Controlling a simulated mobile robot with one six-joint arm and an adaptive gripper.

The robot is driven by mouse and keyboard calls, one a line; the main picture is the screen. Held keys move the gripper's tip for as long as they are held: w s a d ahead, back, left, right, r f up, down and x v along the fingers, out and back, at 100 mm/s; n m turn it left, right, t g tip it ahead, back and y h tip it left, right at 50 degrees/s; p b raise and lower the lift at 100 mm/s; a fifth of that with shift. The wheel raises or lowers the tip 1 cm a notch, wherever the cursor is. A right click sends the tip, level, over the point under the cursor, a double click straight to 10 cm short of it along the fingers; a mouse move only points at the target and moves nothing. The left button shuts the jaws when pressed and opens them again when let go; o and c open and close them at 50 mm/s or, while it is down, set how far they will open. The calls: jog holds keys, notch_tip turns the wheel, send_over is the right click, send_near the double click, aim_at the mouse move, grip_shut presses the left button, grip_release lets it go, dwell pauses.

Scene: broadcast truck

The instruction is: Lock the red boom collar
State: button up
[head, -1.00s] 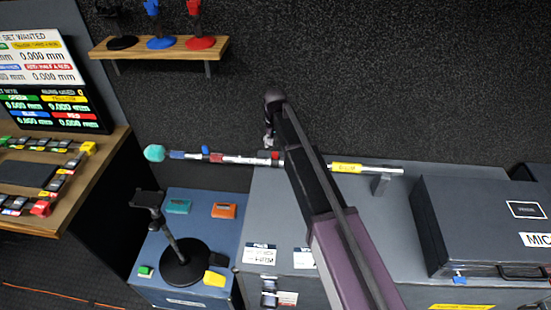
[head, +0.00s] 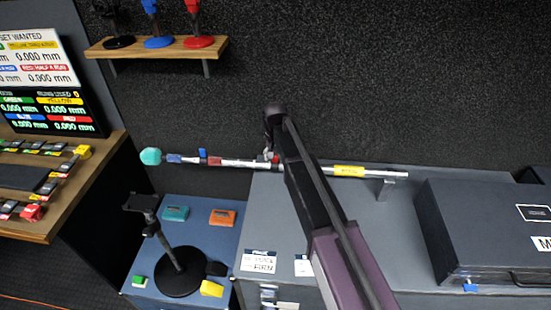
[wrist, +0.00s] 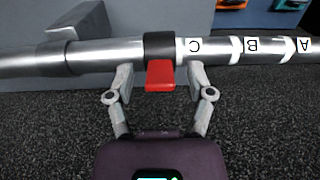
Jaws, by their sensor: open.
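The boom pole (head: 240,163) runs level across the head view, with a teal tip (head: 150,156) at its left end. In the wrist view, the dark boom collar (wrist: 158,45) sits around the silver pole (wrist: 110,55). Its red lever (wrist: 160,76) sticks out from the collar toward my gripper. My gripper (wrist: 160,78) is open, with one finger on each side of the red lever and visible gaps to both. In the head view, my gripper (head: 270,155) is at the pole and partly hidden by my arm.
A bracket (head: 387,188) supports the pole's right part above a grey case top. A dark case (head: 480,235) stands at right. A blue box (head: 165,300) bears a round-based stand (head: 180,270). Letters C, B and A mark the pole beside the collar.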

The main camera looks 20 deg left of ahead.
grip_shut()
jog(key=shift+w, duration=0.1)
jog(key=shift+w+a+g, duration=0.1)
jog(key=shift+w+g, duration=0.2)
jog(key=shift+g, duration=0.5)
grip_release()
